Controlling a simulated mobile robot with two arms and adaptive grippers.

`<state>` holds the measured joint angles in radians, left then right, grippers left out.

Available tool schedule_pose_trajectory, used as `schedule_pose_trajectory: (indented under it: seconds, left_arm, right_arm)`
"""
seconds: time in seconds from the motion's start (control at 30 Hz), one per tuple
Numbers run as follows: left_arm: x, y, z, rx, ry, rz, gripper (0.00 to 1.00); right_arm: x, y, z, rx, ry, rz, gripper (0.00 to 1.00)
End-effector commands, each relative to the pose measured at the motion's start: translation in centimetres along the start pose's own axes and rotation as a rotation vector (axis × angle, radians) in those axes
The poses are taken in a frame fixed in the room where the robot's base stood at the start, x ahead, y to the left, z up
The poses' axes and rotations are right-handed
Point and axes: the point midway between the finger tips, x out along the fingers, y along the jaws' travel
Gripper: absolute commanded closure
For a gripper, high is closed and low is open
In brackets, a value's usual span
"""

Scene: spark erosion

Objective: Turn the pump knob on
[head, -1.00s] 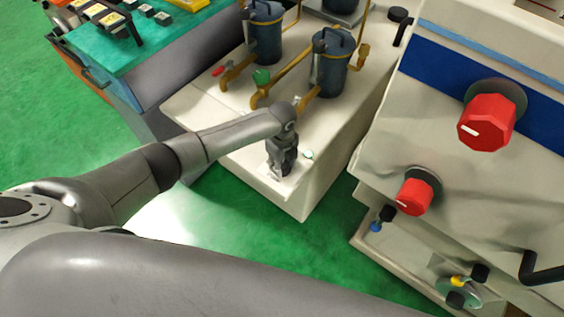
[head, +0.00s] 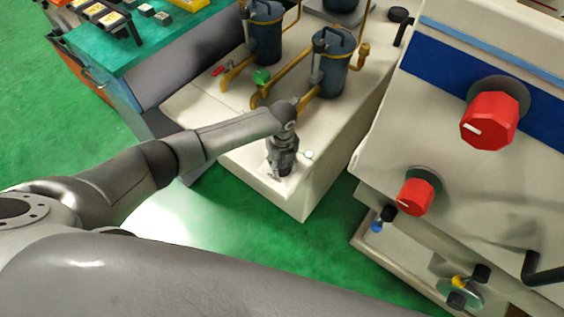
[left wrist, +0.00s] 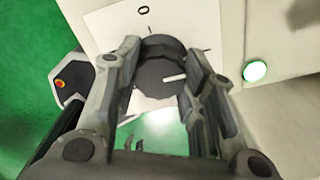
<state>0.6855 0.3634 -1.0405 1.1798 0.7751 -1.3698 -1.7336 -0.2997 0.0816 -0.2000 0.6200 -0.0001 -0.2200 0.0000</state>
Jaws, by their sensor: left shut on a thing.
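The pump knob (left wrist: 158,68) is dark and round, with a white pointer line, in the left wrist view. It sits on a white plate (left wrist: 108,22) marked "0" at the top. The pointer aims to the right of the picture, away from the "0". My left gripper (left wrist: 160,85) has one finger on each side of the knob and is shut on it. In the head view my left gripper (head: 280,170) is at the front of the white pump cabinet (head: 240,163), and it hides the knob. My right gripper is in neither view.
A lit green lamp (left wrist: 255,72) is right of the knob. Blue cylinders (head: 328,68) with brass pipes stand on the cabinet top. A machine with red knobs (head: 490,120) stands at the right. Green floor (head: 265,245) lies in front of the cabinet.

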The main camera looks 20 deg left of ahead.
Motion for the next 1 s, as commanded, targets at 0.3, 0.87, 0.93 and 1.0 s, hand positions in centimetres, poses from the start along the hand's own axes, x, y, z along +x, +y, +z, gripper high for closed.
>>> schedule_pose_trajectory:
  seconds: [0.3, 0.87, 0.93, 1.0]
  left_arm:
    - [0.0, 0.0, 0.0, 0.001, 0.000, 0.000, 0.40]
    - [-3.9, -0.1, 0.1, 0.002, -0.004, -0.003, 0.40]
    - [-5.4, -0.1, 0.1, 0.001, -0.003, -0.004, 0.40]
    - [-7.0, -0.1, 0.1, 0.002, -0.004, -0.005, 0.40]
  right_arm:
    - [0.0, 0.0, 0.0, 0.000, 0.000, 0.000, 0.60]
    - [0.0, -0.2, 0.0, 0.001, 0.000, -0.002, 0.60]
    - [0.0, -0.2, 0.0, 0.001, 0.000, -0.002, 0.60]
    - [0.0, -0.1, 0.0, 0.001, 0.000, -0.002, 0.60]
